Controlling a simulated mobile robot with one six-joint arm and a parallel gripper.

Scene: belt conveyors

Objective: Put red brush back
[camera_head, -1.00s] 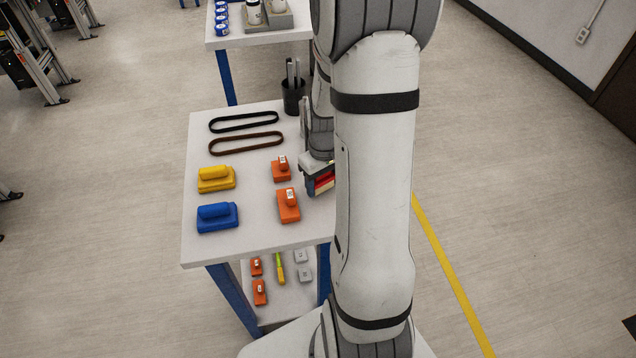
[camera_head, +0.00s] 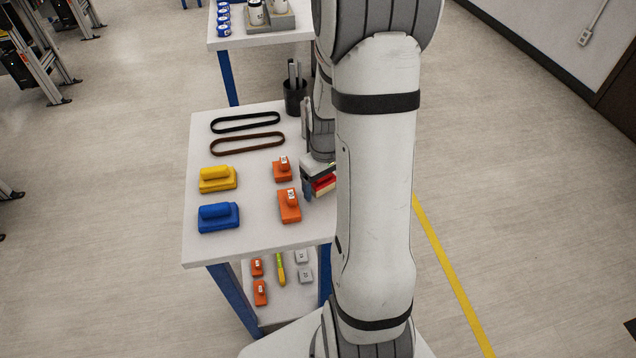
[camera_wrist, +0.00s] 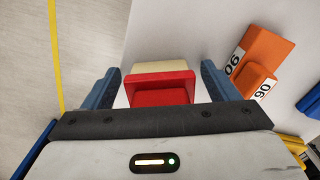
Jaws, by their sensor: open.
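The red brush (camera_wrist: 160,90) has a red body and a cream part (camera_wrist: 158,67) along its far side. In the wrist view it sits between the two blue fingers of my gripper (camera_wrist: 160,72), with a gap on each side. My gripper is open. In the head view the red brush (camera_head: 322,182) shows at the right side of the white tabletop (camera_head: 260,235), under my gripper (camera_head: 318,178), partly hidden by my arm. The brush appears to rest on the tabletop.
Orange blocks (camera_head: 289,205) (camera_head: 282,168) stand just left of my gripper. Yellow (camera_head: 217,180) and blue (camera_head: 217,217) blocks lie further left, with two belts (camera_head: 247,143) behind. A black cup (camera_head: 295,97) stands at the back. A lower shelf (camera_head: 285,305) holds small items.

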